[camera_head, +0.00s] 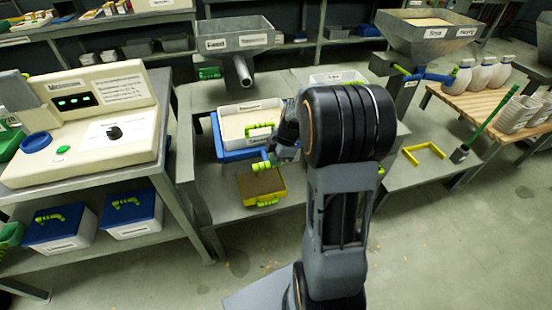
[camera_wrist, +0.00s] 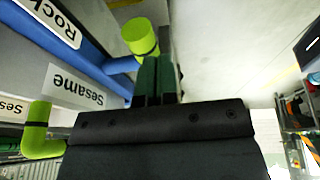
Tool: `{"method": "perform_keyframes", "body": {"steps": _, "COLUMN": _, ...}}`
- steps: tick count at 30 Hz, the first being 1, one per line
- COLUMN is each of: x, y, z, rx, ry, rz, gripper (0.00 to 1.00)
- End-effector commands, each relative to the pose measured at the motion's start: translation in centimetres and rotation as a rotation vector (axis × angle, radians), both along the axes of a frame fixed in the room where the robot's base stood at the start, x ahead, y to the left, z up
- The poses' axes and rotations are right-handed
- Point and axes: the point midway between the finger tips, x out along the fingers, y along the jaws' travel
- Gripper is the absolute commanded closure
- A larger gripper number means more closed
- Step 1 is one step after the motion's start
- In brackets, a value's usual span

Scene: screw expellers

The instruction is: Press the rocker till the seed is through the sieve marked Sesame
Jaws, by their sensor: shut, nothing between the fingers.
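The blue rocker (camera_head: 232,154) sits under a white sieve tray (camera_head: 236,136) holding pale material, on the grey bench. In the wrist view the blue rocker (camera_wrist: 92,50) carries a label starting "Rock", and a white sieve wall (camera_wrist: 58,108) beside it reads "Sesame". The rocker's yellow-green grip (camera_head: 261,166) sticks out at the front; it is also in the wrist view (camera_wrist: 139,37). My gripper (camera_head: 272,153) is shut and empty, its fingertips (camera_wrist: 157,62) right beside the grip. I cannot tell whether they touch. My arm hides part of the bench.
A yellow box (camera_head: 262,187) with brown contents stands below the grip. A cream control panel (camera_head: 80,125) stands at the left. A metal hopper (camera_head: 235,45) is behind the sieve. A yellow frame (camera_head: 424,153) lies on the right bench, and a hopper labelled Soya (camera_head: 428,35) stands behind it.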

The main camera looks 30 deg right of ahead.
Motion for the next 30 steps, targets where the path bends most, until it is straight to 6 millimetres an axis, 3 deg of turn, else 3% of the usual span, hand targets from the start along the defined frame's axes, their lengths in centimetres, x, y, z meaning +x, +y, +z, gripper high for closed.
{"method": "perform_keyframes", "body": {"steps": 2, "x": -0.2, "y": 0.2, "z": 2.5, "rx": -0.004, "ry": -0.012, "rz": 0.003, "gripper": 1.00}}
{"method": "perform_keyframes", "body": {"steps": 15, "x": -2.0, "y": -1.9, "z": 9.9, "rx": -0.005, "ry": -0.017, "rz": -0.002, "gripper": 1.00}}
{"method": "perform_keyframes", "body": {"steps": 21, "x": -2.4, "y": -2.3, "z": 11.3, "rx": -0.003, "ry": -0.016, "rz": -0.002, "gripper": 1.00}}
{"method": "perform_keyframes", "body": {"steps": 30, "x": -2.5, "y": -2.3, "z": 11.7, "rx": -0.003, "ry": -0.016, "rz": -0.001, "gripper": 1.00}}
